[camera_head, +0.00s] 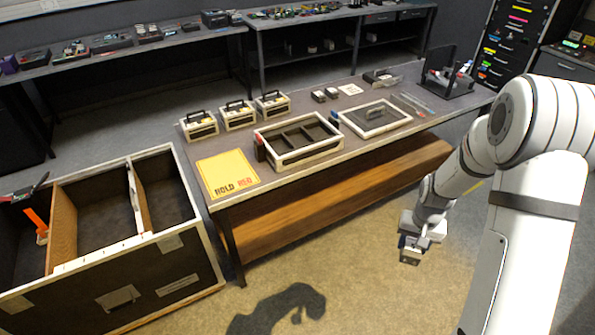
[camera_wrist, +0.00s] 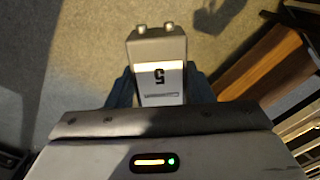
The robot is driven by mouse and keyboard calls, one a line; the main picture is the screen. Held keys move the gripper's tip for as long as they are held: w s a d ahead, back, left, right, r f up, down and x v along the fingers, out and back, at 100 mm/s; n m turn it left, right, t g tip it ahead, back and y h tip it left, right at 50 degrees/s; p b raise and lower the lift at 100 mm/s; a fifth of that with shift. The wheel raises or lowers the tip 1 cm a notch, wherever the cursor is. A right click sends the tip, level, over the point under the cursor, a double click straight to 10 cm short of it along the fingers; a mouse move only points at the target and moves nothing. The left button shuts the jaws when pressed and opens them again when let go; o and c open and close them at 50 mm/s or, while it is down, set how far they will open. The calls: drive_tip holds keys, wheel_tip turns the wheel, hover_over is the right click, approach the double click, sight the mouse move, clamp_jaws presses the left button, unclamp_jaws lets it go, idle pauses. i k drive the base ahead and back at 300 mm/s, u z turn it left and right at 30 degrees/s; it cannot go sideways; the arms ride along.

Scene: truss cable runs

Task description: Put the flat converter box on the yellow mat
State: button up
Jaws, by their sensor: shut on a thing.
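My gripper (camera_head: 411,250) hangs over the floor in front of the bench, right of the bench's wooden lower shelf. It is shut on a small grey box, which I take for the flat converter box (camera_wrist: 158,50). The box has two round connectors at its far end and a white label with a "5". In the head view the box (camera_head: 410,257) shows only small below the jaws. The yellow mat (camera_head: 227,170) lies flat at the left front of the bench top, with "HOLD" printed on it. Nothing lies on the mat. It is out of the wrist view.
The bench (camera_head: 370,145) also holds a divided tray (camera_head: 300,158), a framed lidded case (camera_head: 375,128) and three small handled cases (camera_head: 237,118) behind the mat. A large open crate (camera_head: 165,290) stands left of the bench. The floor between gripper and bench is clear.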

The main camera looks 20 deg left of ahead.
sight(221, 174)
drive_tip(key=u, duration=0.15)
drive_tip(key=i, duration=0.2)
drive_tip(key=u, duration=2)
drive_tip(key=i, duration=0.95)
drive_tip(key=z, duration=0.5)
drive_tip(key=i, duration=1.05)
